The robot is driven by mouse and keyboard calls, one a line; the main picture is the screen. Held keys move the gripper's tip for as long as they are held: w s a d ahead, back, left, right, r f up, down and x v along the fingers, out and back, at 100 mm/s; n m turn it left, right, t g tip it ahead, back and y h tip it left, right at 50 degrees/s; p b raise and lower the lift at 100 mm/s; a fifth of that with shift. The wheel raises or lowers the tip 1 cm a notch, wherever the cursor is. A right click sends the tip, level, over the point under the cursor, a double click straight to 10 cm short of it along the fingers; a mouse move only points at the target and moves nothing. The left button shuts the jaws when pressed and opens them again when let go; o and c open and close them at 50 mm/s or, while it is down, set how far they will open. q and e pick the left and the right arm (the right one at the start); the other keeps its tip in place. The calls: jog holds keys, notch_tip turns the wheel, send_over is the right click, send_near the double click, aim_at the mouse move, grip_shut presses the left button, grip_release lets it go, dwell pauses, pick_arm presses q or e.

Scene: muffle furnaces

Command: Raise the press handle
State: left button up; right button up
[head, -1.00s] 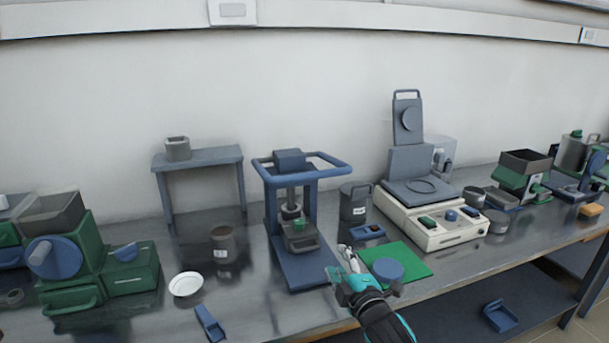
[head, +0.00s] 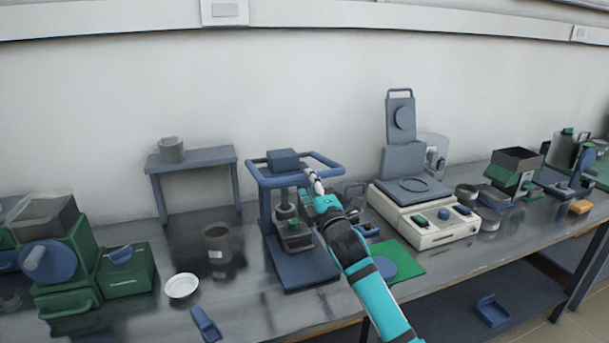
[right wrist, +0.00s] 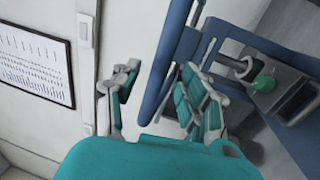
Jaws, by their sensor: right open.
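The press (head: 292,270) stands near the middle of the table, with a blue frame, a flat base and a looped blue handle (head: 327,161) around its top. My right gripper (head: 312,182) is at the right side of the press, just below the right part of the handle. In the right wrist view, a blue bar of the handle (right wrist: 172,65) shows between the open fingers of my right gripper (right wrist: 152,85). I cannot tell whether they touch it. The arm hides part of the press's right side. My left gripper is not in view.
A grey can (head: 355,192) stands just behind my right arm. A white instrument with a raised lid (head: 425,232) is to the right, and a green mat (head: 411,264) lies in front. A small shelf (head: 196,158) and a dark cup (head: 219,246) are to the left.

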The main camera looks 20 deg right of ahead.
aim_at(306, 180)
jog(key=shift+w+r, duration=0.15)
jog(key=shift+w, duration=0.85)
jog(key=shift+w+r, duration=0.15)
jog(key=shift+w, duration=0.8)
jog(key=shift+c, duration=0.2)
grip_shut()
jog(key=shift+f, duration=0.1)
